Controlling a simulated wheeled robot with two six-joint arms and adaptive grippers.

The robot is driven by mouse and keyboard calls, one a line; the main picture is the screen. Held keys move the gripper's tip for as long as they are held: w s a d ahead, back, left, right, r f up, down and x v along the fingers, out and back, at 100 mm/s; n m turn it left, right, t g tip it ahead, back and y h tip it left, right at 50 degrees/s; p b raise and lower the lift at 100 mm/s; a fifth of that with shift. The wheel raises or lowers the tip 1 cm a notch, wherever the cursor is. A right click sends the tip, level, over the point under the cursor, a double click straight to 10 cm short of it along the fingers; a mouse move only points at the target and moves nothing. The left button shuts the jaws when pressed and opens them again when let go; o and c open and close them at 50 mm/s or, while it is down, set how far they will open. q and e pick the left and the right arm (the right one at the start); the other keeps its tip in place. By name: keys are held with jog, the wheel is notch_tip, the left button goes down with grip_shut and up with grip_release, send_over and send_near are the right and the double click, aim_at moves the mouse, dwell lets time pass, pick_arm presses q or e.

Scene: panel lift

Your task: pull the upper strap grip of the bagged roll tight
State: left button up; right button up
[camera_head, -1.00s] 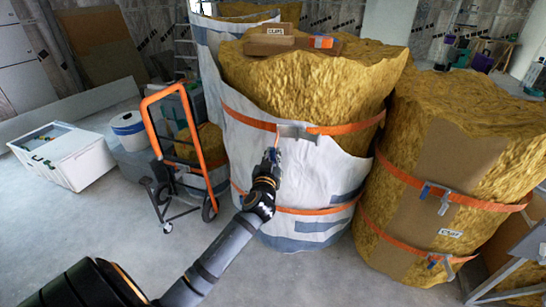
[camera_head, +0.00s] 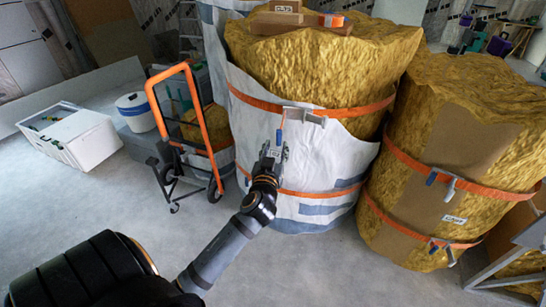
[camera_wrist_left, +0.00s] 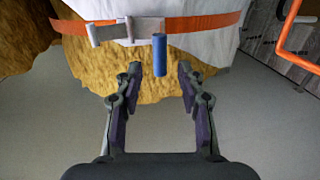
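The bagged roll (camera_head: 325,160) is a tall yellow wool roll in a white wrap, standing in the middle of the head view. Its upper orange strap (camera_head: 253,101) has a grey metal buckle (camera_head: 305,116) and a blue strap grip (camera_head: 279,135) hanging below the strap. The wrist view shows the blue grip (camera_wrist_left: 160,54) close up, beside the buckle (camera_wrist_left: 128,31). My left gripper (camera_head: 273,152) is just below the grip in the head view. In the wrist view its two fingers (camera_wrist_left: 160,68) are apart, with the grip beyond the gap and no visible contact. My right gripper is not in view.
A second strapped roll (camera_head: 465,140) stands close on the right. An orange hand trolley (camera_head: 199,122) stands left of the bagged roll. A white crate (camera_head: 75,135) is farther left. Boxes (camera_head: 290,18) lie on top of the bagged roll. The floor in front is clear.

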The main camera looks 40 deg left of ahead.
pick_arm(q)
jog(key=v, duration=0.5)
jog(key=shift+s+d, duration=0.15)
jog(key=shift+s, duration=0.15)
notch_tip(320, 180, down, 29)
jog(key=s+d+m+g+h, duration=0.1)
jog(key=m+g+h, duration=0.3)
jog(key=g, duration=0.1)
jog(key=s+f+g+h, duration=0.1)
jog(key=s+f+g, duration=0.1)
jog(key=s+f, duration=0.35)
jog(key=s+f+g, duration=0.1)
jog(key=s+f, duration=0.1)
jog(key=f, duration=0.6)
jog(key=s+d+f+g+h, duration=0.1)
jog(key=s+f+g, duration=0.1)
jog(key=s+f, duration=0.65)
jog(key=s+d+f+m+g, duration=0.1)
jog(key=s+f+g, duration=0.3)
jog(key=s, duration=0.8)
jog(key=s+d+f+g+h, duration=0.1)
jog(key=s+f, duration=0.6)
jog(key=s, duration=0.3)
notch_tip(320, 180, up, 13)
jog(key=p, duration=1.3)
jog(key=shift+w+p, duration=0.2)
jog(key=shift+p, duration=0.1)
